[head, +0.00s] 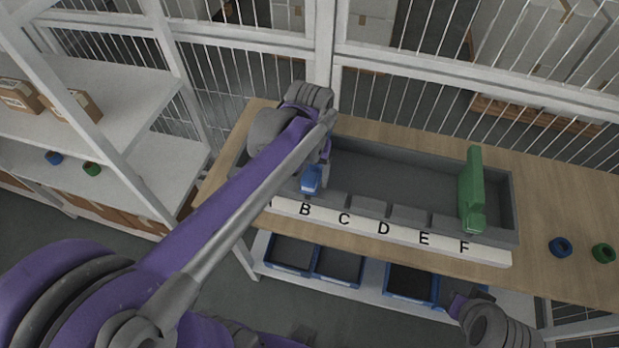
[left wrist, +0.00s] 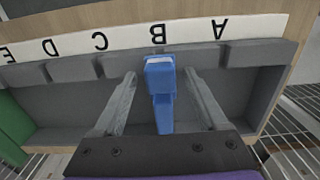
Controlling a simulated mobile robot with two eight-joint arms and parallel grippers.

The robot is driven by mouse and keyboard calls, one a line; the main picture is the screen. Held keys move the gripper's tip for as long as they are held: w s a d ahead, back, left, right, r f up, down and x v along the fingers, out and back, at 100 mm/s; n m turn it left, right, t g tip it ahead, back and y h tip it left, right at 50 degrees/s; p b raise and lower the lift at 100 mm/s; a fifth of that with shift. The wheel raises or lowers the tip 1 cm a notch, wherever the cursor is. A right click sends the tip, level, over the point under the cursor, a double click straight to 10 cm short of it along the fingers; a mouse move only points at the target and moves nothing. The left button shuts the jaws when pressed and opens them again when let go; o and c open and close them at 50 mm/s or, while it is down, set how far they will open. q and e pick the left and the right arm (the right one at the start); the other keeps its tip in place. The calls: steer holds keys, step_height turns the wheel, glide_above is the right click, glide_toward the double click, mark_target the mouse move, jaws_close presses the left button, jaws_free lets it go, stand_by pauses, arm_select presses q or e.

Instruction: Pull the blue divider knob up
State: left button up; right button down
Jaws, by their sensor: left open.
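The blue divider knob (head: 311,180) stands at the front wall of a long grey bin, just behind the letter B. In the left wrist view the blue divider (left wrist: 162,100) runs back from the knob between my fingers. My left gripper (left wrist: 160,76) is open, with one finger on each side of the blue divider and a visible gap on both sides. In the head view my left arm hides part of the bin and most of the gripper. My right gripper is out of view; only part of the right arm shows at the lower right.
A green divider (head: 472,190) stands in the grey bin (head: 400,172) near F. A white lettered strip (head: 362,226) runs along the front. Blue and green rings (head: 560,247) lie on the wooden table (head: 560,200) at right. Blue crates (head: 338,266) sit below. A white shelf (head: 110,105) stands left.

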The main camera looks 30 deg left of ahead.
mark_target(310, 176)
arm_select(q)
steer(key=shift+w+r+p, duration=0.1)
steer(key=shift+r+p, duration=1.45)
steer(key=shift+r, duration=1.5)
steer(key=shift+r+p, duration=0.45)
steer(key=shift+r, duration=1.05)
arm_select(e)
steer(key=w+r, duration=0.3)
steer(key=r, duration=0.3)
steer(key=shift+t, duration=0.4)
arm_select(q)
steer(key=shift+s+f, duration=0.1)
steer(key=shift+s, duration=0.1)
steer(key=s+d+f+m+t, duration=0.2)
steer(key=s+d+f+t, duration=0.2)
steer(key=s+f+t, duration=0.2)
steer(key=shift+f+m, duration=0.15)
steer(key=shift+m, duration=0.15)
